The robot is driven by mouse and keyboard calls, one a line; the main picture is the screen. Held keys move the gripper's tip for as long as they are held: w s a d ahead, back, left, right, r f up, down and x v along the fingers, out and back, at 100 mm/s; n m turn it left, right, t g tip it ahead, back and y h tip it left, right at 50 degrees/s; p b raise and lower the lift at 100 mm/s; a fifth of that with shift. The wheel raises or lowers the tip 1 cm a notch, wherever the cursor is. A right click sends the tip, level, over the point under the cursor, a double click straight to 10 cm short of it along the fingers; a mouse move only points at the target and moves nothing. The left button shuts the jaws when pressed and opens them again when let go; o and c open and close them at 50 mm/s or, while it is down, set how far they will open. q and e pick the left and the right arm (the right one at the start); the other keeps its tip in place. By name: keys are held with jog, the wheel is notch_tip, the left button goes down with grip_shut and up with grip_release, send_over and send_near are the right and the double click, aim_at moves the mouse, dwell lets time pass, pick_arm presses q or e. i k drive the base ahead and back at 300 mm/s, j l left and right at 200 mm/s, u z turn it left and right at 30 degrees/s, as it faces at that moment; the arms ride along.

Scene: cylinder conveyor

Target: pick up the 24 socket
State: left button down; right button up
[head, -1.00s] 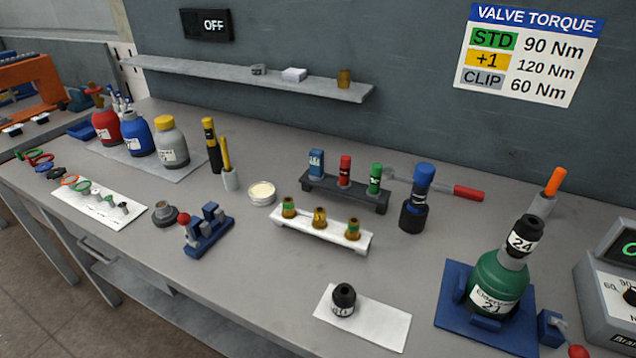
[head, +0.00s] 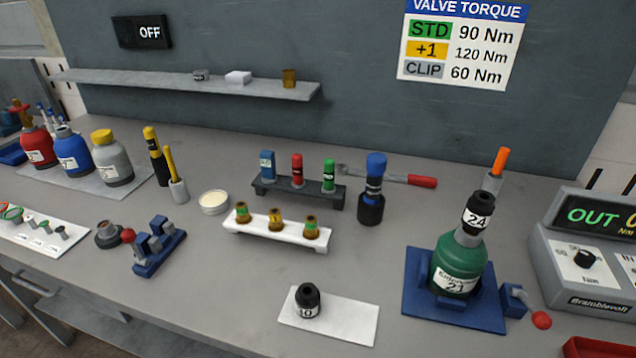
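The black socket with the white label 24 (head: 478,212) sits upright on top of the green cylinder (head: 457,266), over its neck. The green cylinder, with a label that includes 21, stands in a blue holder (head: 414,292) at the right of the bench. Neither of my grippers is in view.
A grey torque unit (head: 590,262) reading OUT stands at the right. A blue-topped tool (head: 371,188), a white rack (head: 278,228), a dark rack (head: 320,195) and a red-handled wrench (head: 410,179) lie further back. The bench between the white mat and racks is clear.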

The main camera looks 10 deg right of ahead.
aim_at(480, 208)
jog(key=l+z, duration=0.3)
jog(key=z, duration=0.15)
jog(key=l+z, duration=0.4)
jog(key=k+j, duration=0.05)
jog(key=j, duration=0.05)
